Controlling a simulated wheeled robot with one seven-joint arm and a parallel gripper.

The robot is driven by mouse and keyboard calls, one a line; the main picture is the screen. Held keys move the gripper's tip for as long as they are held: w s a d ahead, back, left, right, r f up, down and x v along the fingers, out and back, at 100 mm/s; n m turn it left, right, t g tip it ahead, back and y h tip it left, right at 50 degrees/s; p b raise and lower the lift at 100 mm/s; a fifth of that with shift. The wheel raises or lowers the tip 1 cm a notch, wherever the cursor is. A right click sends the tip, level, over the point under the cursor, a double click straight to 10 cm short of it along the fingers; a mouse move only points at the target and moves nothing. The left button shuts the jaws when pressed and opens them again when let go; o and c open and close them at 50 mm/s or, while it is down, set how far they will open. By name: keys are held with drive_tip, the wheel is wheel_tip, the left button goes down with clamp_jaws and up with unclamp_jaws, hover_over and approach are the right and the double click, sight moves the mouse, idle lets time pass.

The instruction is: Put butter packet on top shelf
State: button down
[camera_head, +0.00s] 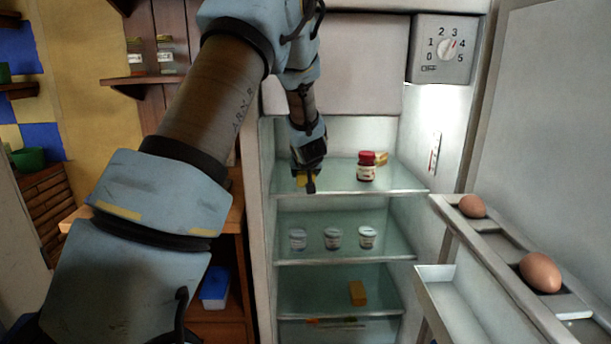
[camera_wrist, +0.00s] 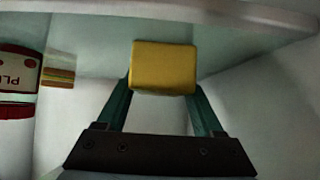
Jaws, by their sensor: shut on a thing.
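My gripper (camera_head: 309,186) reaches into the open fridge at the left part of the top glass shelf (camera_head: 340,183). It is shut on a yellow butter packet (camera_head: 301,180), which is partly hidden by the gripper in the head view. In the wrist view the packet (camera_wrist: 164,68) sits between the two green fingertips (camera_wrist: 162,90). The shelf (camera_wrist: 235,30) lies close to the packet there. I cannot tell whether the packet touches the shelf.
Several white cups (camera_head: 333,238) stand on the middle shelf. The open door (camera_head: 545,130) holds eggs (camera_head: 540,272) at right.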

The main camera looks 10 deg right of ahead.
drive_tip(key=shift+f, duration=0.2)
drive_tip(key=shift+f, duration=0.15)
drive_tip(key=shift+c, duration=0.2)
unclamp_jaws()
drive_tip(key=shift+r, duration=0.2)
drive_tip(key=p+v, duration=0.1)
drive_tip(key=v, duration=1.1)
drive_tip(key=shift+s, duration=0.1)
